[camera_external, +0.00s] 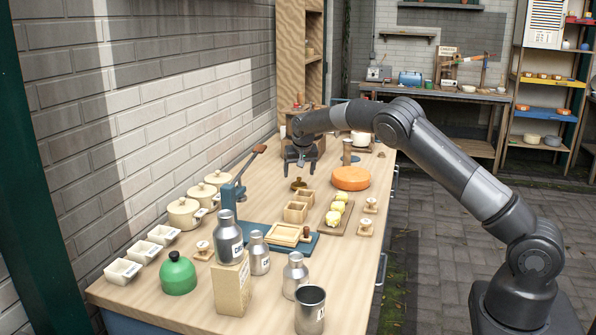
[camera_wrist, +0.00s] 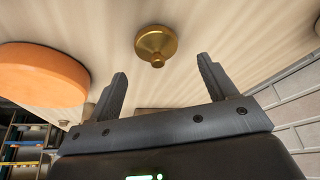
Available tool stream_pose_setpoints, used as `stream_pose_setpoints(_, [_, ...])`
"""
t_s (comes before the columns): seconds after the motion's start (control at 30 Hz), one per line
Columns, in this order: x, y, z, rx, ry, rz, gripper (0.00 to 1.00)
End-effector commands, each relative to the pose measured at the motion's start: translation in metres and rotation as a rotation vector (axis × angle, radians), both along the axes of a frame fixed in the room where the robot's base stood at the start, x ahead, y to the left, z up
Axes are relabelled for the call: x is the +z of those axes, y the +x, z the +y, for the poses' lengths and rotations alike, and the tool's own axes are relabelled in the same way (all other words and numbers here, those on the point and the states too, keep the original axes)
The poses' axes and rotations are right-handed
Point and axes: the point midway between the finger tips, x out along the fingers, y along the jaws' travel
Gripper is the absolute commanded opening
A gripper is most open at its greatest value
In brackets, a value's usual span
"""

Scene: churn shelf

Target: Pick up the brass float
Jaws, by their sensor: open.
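The brass float (camera_wrist: 156,44) is a small round gold-coloured piece with a short knob, lying on the wooden worktop. In the wrist view it sits ahead of my gripper (camera_wrist: 160,88), between the lines of the two fingers and beyond their tips. My gripper is open with nothing between its fingers. In the external view my gripper (camera_external: 301,164) hangs above the worktop near the wall. The brass float shows there as a small dark gold piece (camera_external: 298,184) just below the fingers, apart from them.
An orange round block (camera_external: 350,178) lies to the right of the float; it also shows in the wrist view (camera_wrist: 40,75). Wooden boxes (camera_external: 296,212), a board with yellow pieces (camera_external: 336,218), cream pots (camera_external: 184,213) and metal cans (camera_external: 228,238) stand nearer the camera. A brick wall (camera_external: 150,110) borders the left.

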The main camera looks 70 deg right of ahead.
Motion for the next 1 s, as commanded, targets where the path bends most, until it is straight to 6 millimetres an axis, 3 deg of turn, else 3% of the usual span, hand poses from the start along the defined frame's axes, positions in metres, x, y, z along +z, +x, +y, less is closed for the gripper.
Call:
stream_pose_setpoints(0.4, [-0.045,0.007,-0.019,0.001,0.000,0.000,0.77])
stream_pose_setpoints(0.63, [-0.046,0.008,-0.020,0.000,0.000,-0.001,0.77])
stream_pose_setpoints(1.0, [-0.046,0.008,-0.020,0.000,0.000,-0.001,0.48])
